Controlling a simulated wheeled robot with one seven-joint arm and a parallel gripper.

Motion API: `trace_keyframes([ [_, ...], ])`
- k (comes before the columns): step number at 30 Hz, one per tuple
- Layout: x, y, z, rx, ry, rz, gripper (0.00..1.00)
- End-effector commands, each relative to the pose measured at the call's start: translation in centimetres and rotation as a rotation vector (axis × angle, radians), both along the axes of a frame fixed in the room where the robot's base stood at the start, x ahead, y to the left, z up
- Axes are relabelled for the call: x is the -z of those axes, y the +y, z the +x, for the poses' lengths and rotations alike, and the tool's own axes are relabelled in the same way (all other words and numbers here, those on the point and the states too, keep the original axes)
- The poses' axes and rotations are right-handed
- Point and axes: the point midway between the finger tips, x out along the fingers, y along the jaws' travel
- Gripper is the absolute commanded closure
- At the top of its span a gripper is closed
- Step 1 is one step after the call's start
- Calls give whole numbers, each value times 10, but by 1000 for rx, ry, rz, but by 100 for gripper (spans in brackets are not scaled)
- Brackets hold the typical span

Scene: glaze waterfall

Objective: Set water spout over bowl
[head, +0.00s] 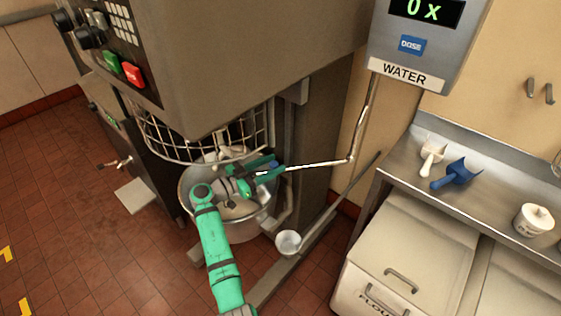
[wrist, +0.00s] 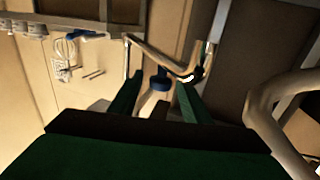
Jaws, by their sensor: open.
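The water spout (head: 318,164) is a thin metal pipe. It drops from the WATER dispenser to an elbow, then runs left to my gripper (head: 268,169). Its left end appears over the right rim of the steel mixer bowl (head: 268,222), partly hidden by my gripper. In the wrist view, the bent pipe (wrist: 155,55) shows ahead of my gripper (wrist: 160,95). A blue band with a pale piece (wrist: 160,83) sits between the open fingers; whether they touch it is unclear. My green arm crosses in front of the bowl and hides part of it.
The mixer's wire guard (head: 205,140) and large grey head hang close above my gripper. The WATER dispenser (head: 415,45) reads 0 x. A counter with a blue scoop (head: 457,173) stands right.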

Motion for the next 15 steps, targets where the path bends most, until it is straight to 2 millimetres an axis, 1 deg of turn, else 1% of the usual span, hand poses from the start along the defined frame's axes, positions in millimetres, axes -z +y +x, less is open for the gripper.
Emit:
trace_keyframes([
  [1,0,10,-5,-2,0,0,57],
  [6,0,35,-19,-2,-1,0,57],
  [10,1,47,-26,-1,0,0,57],
  [15,0,54,-30,1,0,1,57],
])
